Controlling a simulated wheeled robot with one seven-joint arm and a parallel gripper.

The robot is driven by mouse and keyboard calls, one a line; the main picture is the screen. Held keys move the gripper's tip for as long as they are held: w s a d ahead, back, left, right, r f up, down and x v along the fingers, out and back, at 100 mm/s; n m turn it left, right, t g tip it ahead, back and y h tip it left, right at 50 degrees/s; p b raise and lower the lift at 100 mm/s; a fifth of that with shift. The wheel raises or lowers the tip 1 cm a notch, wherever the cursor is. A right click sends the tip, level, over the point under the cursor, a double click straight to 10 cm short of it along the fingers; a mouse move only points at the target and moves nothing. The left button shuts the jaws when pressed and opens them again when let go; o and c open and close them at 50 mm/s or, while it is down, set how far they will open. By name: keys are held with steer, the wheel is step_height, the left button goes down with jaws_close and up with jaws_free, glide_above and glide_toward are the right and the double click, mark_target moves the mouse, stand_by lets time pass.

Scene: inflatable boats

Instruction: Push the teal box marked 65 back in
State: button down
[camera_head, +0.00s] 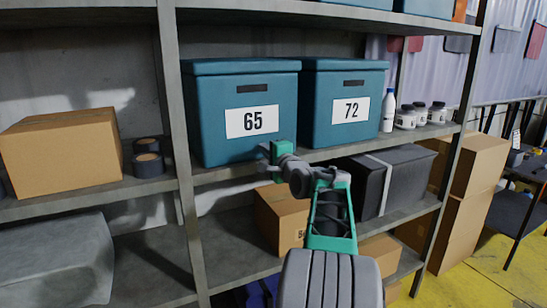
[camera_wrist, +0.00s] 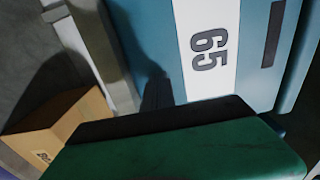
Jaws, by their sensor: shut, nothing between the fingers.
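The teal box marked 65 (camera_head: 276,90) stands upright on the middle shelf, left of the teal box marked 72 (camera_head: 372,82). Its lower front is close to the shelf's front edge. Its label and dark handle slot also show up close and turned sideways in the wrist view (camera_wrist: 250,85). My gripper (camera_head: 268,151) is in front of the box's lower right front. It is shut and empty, with its green and black body filling the bottom of the wrist view (camera_wrist: 165,135). I cannot tell whether it touches the box. A shadow falls on the box's face.
A grey shelf post (camera_head: 177,130) stands just left of the box. A white bottle (camera_head: 389,111) and several small jars (camera_head: 420,115) stand right of box 72. A cardboard box (camera_head: 62,155) and dark rolls (camera_head: 148,160) are at left. A cardboard box (camera_head: 281,217) sits below.

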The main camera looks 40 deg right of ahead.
steer(key=b+v, duration=0.3)
steer(key=v, duration=1)
steer(key=s+d+f+n+g, duration=0.1)
steer(key=s+f+n+g, duration=0.25)
steer(key=f, duration=0.55)
steer(key=s+d+f+n+g, duration=0.2)
steer(key=s+f+n+g, duration=0.15)
steer(key=f, duration=0.55)
steer(key=s+a+f+n+g+y, duration=0.1)
steer(key=s+a+f+n+g, duration=0.15)
steer(key=s+f+g, duration=0.45)
steer(key=s+a+f+n+g+y, duration=0.1)
steer(key=s+a+f+n, duration=0.3)
steer(key=a, duration=0.6)
steer(key=s+a+f+g+y, duration=0.1)
steer(key=a+f+y, duration=0.1)
steer(key=a+f, duration=0.55)
steer(key=w+a+r+n, duration=0.1)
steer(key=a+n, duration=0.1)
steer(key=a, duration=0.4)
steer(key=w+a+r+n+t, duration=0.1)
steer(key=w+a+r+n, duration=0.1)
steer(key=a, duration=0.5)
steer(key=w+a+r+n+y, duration=0.1)
steer(key=w+a+r+n, duration=0.1)
steer(key=a, duration=0.4)
steer(key=shift+w+a+n+t, duration=0.25)
steer(key=shift+a+n+t, duration=0.15)
steer(key=shift+n, duration=0.45)
steer(key=shift+r, duration=0.1)
